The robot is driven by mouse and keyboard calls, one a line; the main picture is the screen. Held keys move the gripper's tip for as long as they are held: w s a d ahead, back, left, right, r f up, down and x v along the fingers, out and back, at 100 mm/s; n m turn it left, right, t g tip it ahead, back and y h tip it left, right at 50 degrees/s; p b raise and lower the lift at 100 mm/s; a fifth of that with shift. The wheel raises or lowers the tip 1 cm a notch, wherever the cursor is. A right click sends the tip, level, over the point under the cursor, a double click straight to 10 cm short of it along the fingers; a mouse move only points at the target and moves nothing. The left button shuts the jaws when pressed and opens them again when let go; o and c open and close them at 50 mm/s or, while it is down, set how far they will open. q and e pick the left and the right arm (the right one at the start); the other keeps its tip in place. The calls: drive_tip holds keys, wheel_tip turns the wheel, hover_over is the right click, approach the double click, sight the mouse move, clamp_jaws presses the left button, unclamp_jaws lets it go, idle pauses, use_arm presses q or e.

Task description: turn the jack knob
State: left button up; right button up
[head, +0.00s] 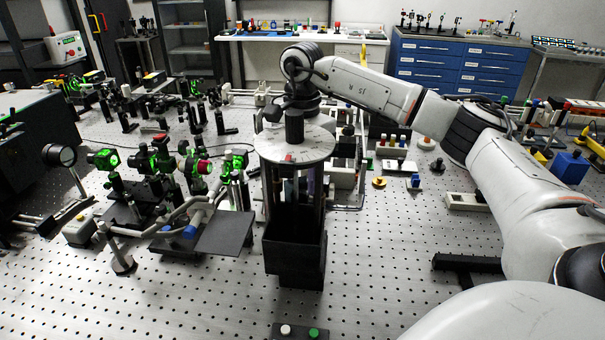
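My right arm comes in from the right, and its dark wrist bends down over a tall black stand with a round pale top plate (310,148). My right gripper (290,108) is dark against dark parts there. I cannot make out its fingers, or whether it touches the stand. No jack knob can be told for sure. A low dark flat plate (225,233) stands left of the stand, with a small blue knob-like part (190,232) at its left edge; I cannot tell whether this is the jack. My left gripper is not in view.
Crowded optics mounts (160,160) with green parts fill the left of the perforated bench (370,270). A small box with a white and a green button (300,332) is at the front edge. A black rail (467,263) lies to the right. The front middle is mostly clear.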

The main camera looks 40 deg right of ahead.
drive_tip(key=shift+r, duration=0.15)
wheel_tip(320, 180, up, 10)
idle(0.6)
